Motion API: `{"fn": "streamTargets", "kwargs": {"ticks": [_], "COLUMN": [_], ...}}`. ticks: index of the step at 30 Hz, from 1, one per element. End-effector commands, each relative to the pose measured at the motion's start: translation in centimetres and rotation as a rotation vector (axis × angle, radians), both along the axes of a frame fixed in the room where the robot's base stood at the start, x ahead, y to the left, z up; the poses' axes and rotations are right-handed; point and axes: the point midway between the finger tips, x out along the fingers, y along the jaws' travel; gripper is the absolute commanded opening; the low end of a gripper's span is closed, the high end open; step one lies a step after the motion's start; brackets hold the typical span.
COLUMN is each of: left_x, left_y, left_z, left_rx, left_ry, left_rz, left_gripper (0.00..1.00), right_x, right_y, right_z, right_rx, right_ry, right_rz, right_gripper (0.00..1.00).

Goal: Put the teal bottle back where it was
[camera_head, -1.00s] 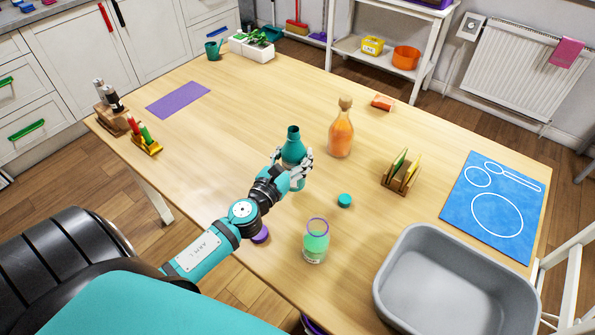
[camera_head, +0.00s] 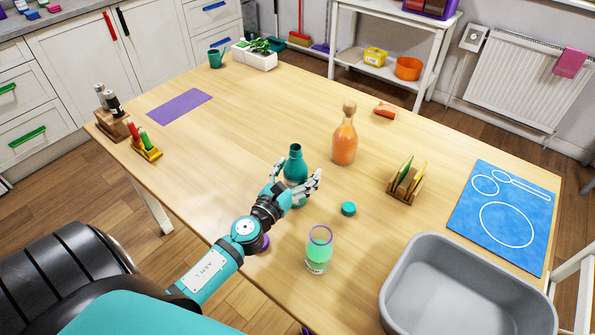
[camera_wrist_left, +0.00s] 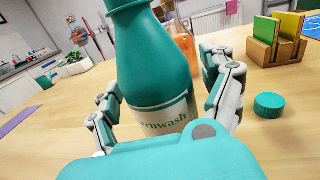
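The teal bottle (camera_head: 295,164) stands upright and uncapped on the wooden table, left of the orange bottle. My left gripper (camera_head: 297,180) is open on the near side of it, with its fingers spread to either side. In the left wrist view the bottle (camera_wrist_left: 155,62) fills the middle, its pale label facing me, and gaps show between it and the fingers. A teal cap (camera_head: 348,209) lies on the table to the right; it also shows in the wrist view (camera_wrist_left: 269,105). My right gripper is not in view.
An orange bottle with a stopper (camera_head: 344,137) stands just behind to the right. A glass of green liquid (camera_head: 318,252), a wooden rack (camera_head: 406,186), a grey tub (camera_head: 462,290) and a blue mat (camera_head: 506,224) are to the right. The table's left middle is clear.

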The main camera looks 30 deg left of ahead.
Motion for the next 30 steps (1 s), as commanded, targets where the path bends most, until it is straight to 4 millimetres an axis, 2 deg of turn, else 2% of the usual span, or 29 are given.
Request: {"fn": "streamTargets", "kwargs": {"ticks": [10,14,24,30], "left_x": [-0.3,-2.4,-9.5,-11.6], "left_y": [0.0,-0.1,-0.7,-0.8], "left_z": [0.3,0.0,-0.1,0.1], "left_rx": [0.0,0.001,-0.001,0.0], "left_ry": [0.001,0.003,0.003,0.001], "left_rz": [0.0,0.0,0.0,0.001], "left_gripper": [0.84,0.84,0.84,0.84], "right_x": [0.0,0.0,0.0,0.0], "right_y": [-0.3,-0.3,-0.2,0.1], "right_z": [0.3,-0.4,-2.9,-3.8], "right_rx": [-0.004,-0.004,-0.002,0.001], "right_ry": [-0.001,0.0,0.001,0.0], "right_rz": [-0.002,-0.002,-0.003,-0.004], "right_gripper": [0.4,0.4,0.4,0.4]}}
